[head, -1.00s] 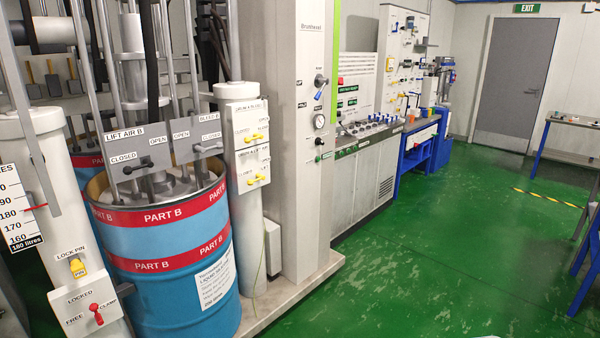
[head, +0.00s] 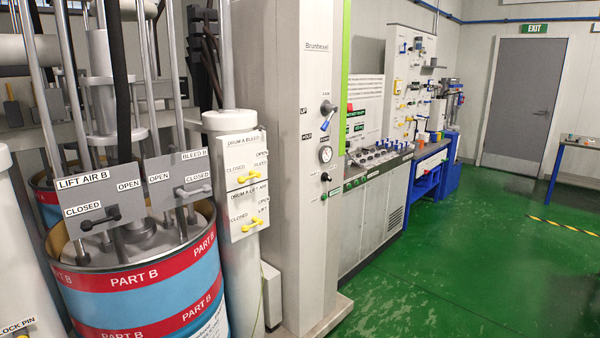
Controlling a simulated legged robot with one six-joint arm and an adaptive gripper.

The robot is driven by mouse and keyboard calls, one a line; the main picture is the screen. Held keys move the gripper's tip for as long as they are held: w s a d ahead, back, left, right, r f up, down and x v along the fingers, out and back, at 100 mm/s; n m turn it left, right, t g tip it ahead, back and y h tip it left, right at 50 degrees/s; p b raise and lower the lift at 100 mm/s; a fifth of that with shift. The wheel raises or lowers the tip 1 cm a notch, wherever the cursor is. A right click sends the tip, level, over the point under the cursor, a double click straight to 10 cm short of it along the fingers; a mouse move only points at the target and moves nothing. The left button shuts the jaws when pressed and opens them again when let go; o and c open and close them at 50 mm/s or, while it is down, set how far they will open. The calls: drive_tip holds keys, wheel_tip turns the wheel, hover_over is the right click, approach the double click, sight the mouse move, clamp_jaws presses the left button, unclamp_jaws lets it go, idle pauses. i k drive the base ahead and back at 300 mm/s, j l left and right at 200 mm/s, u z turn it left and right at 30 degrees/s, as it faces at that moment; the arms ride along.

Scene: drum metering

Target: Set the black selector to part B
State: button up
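A small black knob (head: 325,177) sits on the front of the tall pale cabinet (head: 290,60), below a round gauge (head: 325,154). A larger rotary handle (head: 327,108) is above the gauge, beside small dark labels. The lettering near these is too small to read fully, so I cannot tell which is the selector or where it points. A black lever (head: 101,218) on the LIFT AIR B plate (head: 95,187) lies near CLOSED. The blue drum (head: 125,300) with red PART B bands stands below that plate. My gripper is not in view.
A white post (head: 237,285) with yellow-handled DRUM A valves (head: 246,177) stands between drum and cabinet. A low plinth edge (head: 335,312) runs under the cabinet. Green floor (head: 450,270) is open to the right. A blue-legged table (head: 575,146) stands at far right.

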sight(324, 178)
drive_tip(key=i, duration=2.3)
